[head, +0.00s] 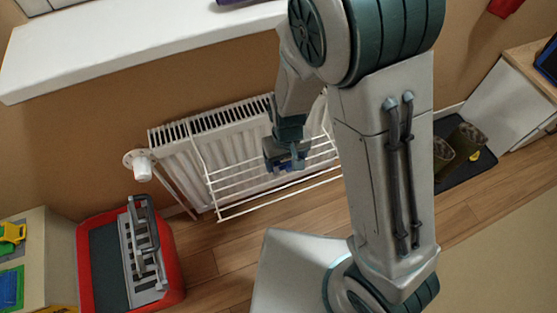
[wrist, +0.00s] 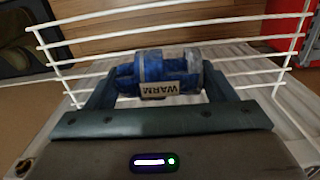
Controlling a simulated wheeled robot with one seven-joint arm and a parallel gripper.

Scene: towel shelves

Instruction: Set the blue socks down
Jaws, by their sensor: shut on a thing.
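The blue socks (wrist: 155,72) are a rolled bundle with a pale band reading "WARM", seen in the wrist view. My gripper (wrist: 160,80) is shut on them, with one finger on each side. In the head view my gripper (head: 286,160) is in front of the white radiator (head: 180,165), at the white wire drying rack (head: 230,196). The rack's bars also show behind and beside the socks in the wrist view. I cannot tell whether the socks touch the bars. In the head view the socks are mostly hidden by the gripper.
A white shelf (head: 130,48) runs above the radiator. A dark tray (head: 480,165) with boots (head: 462,140) is at the right, behind my arm. Wooden floor shows below the rack.

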